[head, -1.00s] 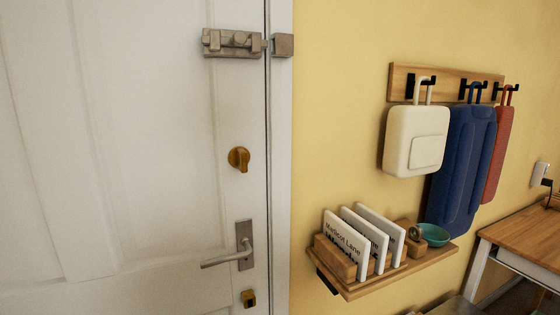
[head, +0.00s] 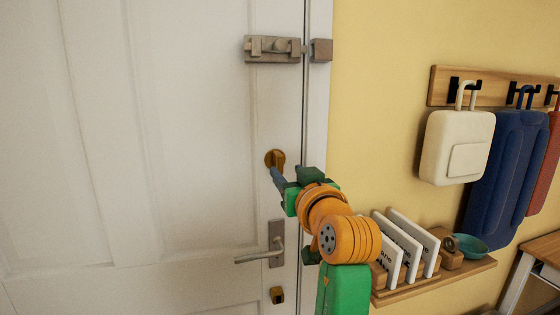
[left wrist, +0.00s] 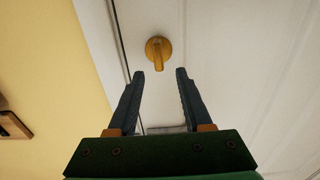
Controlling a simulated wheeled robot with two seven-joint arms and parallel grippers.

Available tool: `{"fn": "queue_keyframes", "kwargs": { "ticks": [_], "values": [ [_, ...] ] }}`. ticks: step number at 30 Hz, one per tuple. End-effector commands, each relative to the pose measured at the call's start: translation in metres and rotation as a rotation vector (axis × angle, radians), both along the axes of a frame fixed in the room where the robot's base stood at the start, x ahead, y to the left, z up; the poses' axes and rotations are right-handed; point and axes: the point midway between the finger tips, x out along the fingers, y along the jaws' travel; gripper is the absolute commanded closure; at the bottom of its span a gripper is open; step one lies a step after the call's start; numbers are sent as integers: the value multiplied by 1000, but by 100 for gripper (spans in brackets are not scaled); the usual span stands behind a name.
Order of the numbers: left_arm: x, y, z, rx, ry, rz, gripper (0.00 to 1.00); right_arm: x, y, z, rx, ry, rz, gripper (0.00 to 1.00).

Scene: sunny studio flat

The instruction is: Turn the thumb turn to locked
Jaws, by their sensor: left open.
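The brass thumb turn (head: 275,157) sits on the white door (head: 190,150) near its right edge, above the lever handle (head: 276,243). In the left wrist view the thumb turn (left wrist: 158,50) is a round disc with its wing pointing down the picture. My left gripper (head: 275,175) is close to the thumb turn and partly covers it in the head view. In the left wrist view my left gripper (left wrist: 160,74) is open and empty. The thumb turn shows just beyond its fingertips, in line with the gap. My right gripper is not in view.
A slide bolt (head: 273,48) is high on the door, and a brass lock (head: 277,295) is below the handle. To the right, a small shelf (head: 440,278) holds cards and a teal bowl (head: 470,246). Bags hang from a hook rail (head: 440,86).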

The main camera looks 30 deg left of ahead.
Motion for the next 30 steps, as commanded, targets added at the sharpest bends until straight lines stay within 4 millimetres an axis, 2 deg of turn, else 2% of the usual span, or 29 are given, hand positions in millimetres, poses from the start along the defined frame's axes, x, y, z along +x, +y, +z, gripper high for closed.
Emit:
{"fn": "queue_keyframes", "kwargs": {
  "ticks": [2,9,13,19,20,24,25,30],
  "values": [
    [5,9,6,-6,-3,7,50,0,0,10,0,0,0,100],
    [36,44,6,-2,1,4,50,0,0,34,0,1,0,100],
    [43,52,2,-1,0,2,50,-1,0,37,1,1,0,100],
    [44,52,0,0,-1,1,50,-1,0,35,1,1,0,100],
    [44,52,0,0,-1,1,55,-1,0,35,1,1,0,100],
    [44,52,0,1,-1,1,93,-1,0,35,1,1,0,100],
    [44,52,0,1,-1,1,100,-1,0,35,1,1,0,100],
    [44,52,0,1,-1,1,100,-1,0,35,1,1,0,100]
  ]
}}
